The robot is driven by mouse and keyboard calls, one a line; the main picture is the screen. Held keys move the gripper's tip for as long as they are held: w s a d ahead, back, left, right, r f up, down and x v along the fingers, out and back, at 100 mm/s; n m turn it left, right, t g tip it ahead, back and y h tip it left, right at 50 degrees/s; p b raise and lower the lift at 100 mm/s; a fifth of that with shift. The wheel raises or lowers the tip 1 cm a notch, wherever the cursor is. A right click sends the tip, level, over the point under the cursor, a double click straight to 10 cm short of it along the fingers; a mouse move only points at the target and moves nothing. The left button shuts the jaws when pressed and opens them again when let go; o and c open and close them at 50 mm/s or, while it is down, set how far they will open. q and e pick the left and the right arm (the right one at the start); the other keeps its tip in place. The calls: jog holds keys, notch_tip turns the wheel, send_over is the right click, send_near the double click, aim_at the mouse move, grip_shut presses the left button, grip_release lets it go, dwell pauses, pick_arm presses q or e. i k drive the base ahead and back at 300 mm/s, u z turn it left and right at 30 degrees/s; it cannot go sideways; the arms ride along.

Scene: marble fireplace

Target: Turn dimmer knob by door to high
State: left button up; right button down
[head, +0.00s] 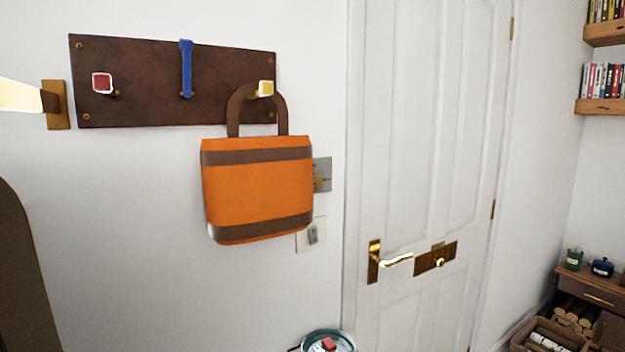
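A grey metal wall plate (325,165) is on the white wall just left of the door (430,130). A brass-coloured knob (319,184) shows on it, partly hidden behind the right edge of an orange bag (257,187); its setting cannot be read. Below is a pale plate with a grey switch or knob (312,234), also partly covered by the bag. I cannot tell from here which one is the dimmer. The bag hangs by its brown handle from the yellow-ended peg (265,88). Neither of my grippers is in view.
A brass wall lamp (57,104) is at left. A round container (343,335) stands at the bottom. The closed door has a brass handle (396,260).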

aim_at(318, 181)
jog(key=k, duration=1)
jog(key=u, duration=0.55)
jog(key=i, duration=0.75)
jog(key=z, duration=2)
